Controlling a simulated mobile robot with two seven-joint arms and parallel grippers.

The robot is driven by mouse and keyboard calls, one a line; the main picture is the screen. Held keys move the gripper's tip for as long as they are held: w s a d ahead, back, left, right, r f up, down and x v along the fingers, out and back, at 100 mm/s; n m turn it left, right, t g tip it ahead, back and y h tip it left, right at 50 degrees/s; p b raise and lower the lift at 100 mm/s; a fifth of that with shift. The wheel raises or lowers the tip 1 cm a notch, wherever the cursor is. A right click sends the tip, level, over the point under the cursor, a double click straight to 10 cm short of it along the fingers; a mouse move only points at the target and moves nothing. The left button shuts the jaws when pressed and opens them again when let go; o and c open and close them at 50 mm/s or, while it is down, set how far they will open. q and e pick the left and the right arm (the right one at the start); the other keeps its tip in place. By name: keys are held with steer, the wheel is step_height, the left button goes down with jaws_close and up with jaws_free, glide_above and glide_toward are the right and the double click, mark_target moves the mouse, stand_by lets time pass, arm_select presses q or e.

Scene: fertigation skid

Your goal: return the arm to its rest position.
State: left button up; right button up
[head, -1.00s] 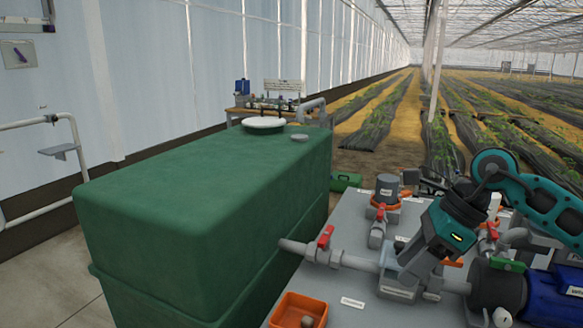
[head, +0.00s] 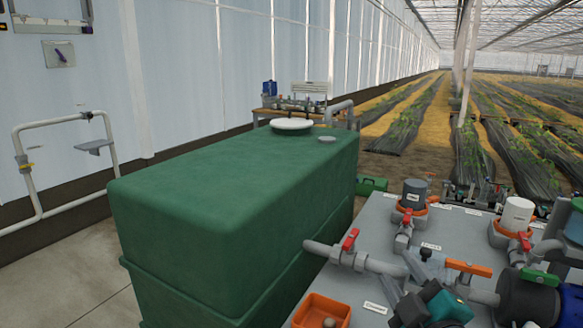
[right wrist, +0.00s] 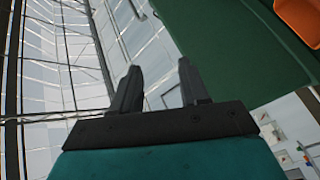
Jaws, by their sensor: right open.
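My right gripper (head: 402,270) is at the bottom right of the head view, low over the near part of the grey skid panel (head: 375,240). Only its dark fingers and part of its teal body show there; most of the arm is out of the picture. In the right wrist view its two dark fingers (right wrist: 158,72) stand apart with nothing between them. My left gripper is in neither view.
The big green tank (head: 235,210) stands left of the panel. A red-handled valve (head: 349,240), an orange-handled valve (head: 468,268) and an orange bin (head: 320,312) are near the gripper. Pale floor (head: 95,275) is clear at left.

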steer(key=s+d+f+m+g+h, duration=0.1)
steer(key=s+f+m+g, duration=0.1)
steer(key=s+f, duration=0.1)
steer(key=s+d+f+m+g+h, duration=0.1)
steer(key=s+f+m+g, duration=0.1)
steer(key=f, duration=0.3)
steer(key=s+d+f+m+g+h, duration=0.1)
steer(key=s+d+f+m+g, duration=0.1)
steer(key=s+f+m+g, duration=0.1)
steer(key=shift+s+f, duration=0.25)
steer(key=shift+f, duration=0.2)
steer(key=shift+s+f, duration=0.2)
steer(key=shift+f, duration=0.25)
steer(key=s+f+m+g+y, duration=0.1)
steer(key=s+f+m+g, duration=0.5)
steer(key=s, duration=1)
steer(key=w+a+f+n+t+y+p, duration=0.1)
steer(key=w+a+f+n+t+p, duration=0.1)
steer(key=w+f+t, duration=0.3)
steer(key=shift+w+a+f+n+y+p, duration=0.4)
steer(key=shift+w+a+f+n, duration=0.35)
steer(key=shift+w+f, duration=0.85)
steer(key=shift+a, duration=0.1)
